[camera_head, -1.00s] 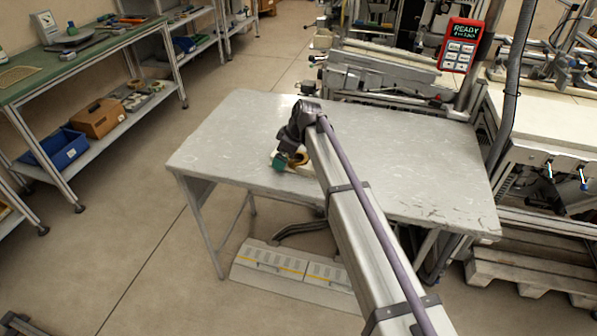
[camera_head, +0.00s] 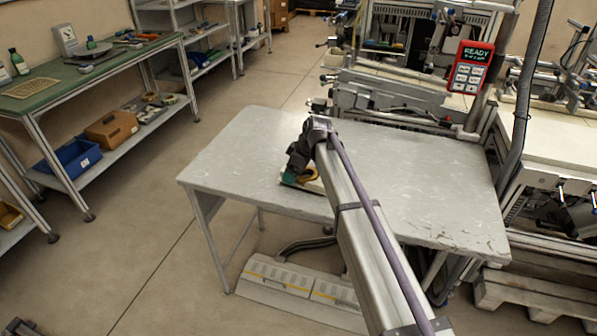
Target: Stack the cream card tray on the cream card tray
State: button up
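One cream card tray (camera_head: 316,187) shows in part on the grey table near its front edge, mostly covered by my arm. A teal item and a brownish-yellow ring sit at the tray. My gripper (camera_head: 292,174) is dark and points down at the left side of this tray, right at the teal item. Its fingertips are too small and hidden to show whether they are open or shut, or what they touch. I cannot make out a second cream card tray apart from this one.
The grey table (camera_head: 240,150) is bare to the left, behind and right of my arm. A machine with a red control pendant (camera_head: 470,67) stands behind it. A green-topped workbench (camera_head: 100,75) with shelves stands at the left, across open floor.

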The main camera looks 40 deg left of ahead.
notch_tip(320, 180, up, 9)
jog(key=p, duration=0.8)
jog(key=shift+r, duration=0.15)
jog(key=shift+f, duration=0.2)
jog(key=shift+r, duration=0.1)
